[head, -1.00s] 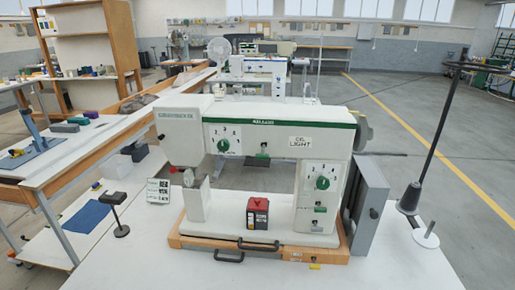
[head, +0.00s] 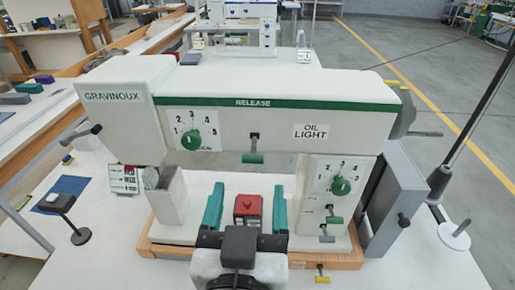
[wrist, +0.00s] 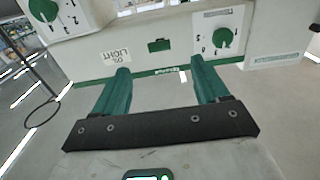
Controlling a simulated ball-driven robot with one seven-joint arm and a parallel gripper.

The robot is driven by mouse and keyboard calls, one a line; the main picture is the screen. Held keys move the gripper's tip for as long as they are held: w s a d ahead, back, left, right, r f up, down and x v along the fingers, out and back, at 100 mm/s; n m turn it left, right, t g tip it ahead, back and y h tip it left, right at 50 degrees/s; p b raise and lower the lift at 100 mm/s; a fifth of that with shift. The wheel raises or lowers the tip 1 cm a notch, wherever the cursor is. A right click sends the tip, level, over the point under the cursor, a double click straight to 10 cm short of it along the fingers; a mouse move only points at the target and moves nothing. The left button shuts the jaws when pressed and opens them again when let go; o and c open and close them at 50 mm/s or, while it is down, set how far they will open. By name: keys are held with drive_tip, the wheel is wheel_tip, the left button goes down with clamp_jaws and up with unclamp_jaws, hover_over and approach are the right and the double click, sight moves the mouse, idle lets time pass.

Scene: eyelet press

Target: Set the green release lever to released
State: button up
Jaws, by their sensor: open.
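The green release lever (head: 253,158) is a green-tipped handle on a dark slot in the front of the white machine head, below the green stripe lettered RELEASE. It hangs down from the slot in the head view. The wrist view shows it upside down as a green tab (wrist: 160,45) above the stripe. My gripper (head: 248,192) is open, with its two teal fingers pointing toward the machine. In the head view it shows below the lever. In the wrist view the fingertips (wrist: 160,66) lie to either side of the lever, apart from it. Nothing is between the fingers.
A second green lever (head: 334,219) sits on the right column below a green dial (head: 341,187). Another dial (head: 190,140) is left of the release lever. A red box (head: 248,207) stands on the machine bed. A grey cabinet (head: 396,205) stands at right.

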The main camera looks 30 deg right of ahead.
sight(253, 161)
drive_tip(key=p+x, duration=0.2)
drive_tip(key=x, duration=0.7)
drive_tip(key=c, duration=1)
drive_tip(key=shift+w+f+b, duration=0.1)
drive_tip(key=shift+f+b, duration=0.35)
drive_tip(key=shift+b, duration=0.7)
drive_tip(key=shift+f+t+h+b, duration=0.1)
drive_tip(key=shift+t+h+b, duration=0.3)
drive_tip(key=shift+b, duration=0.65)
drive_tip(key=shift+r, duration=0.25)
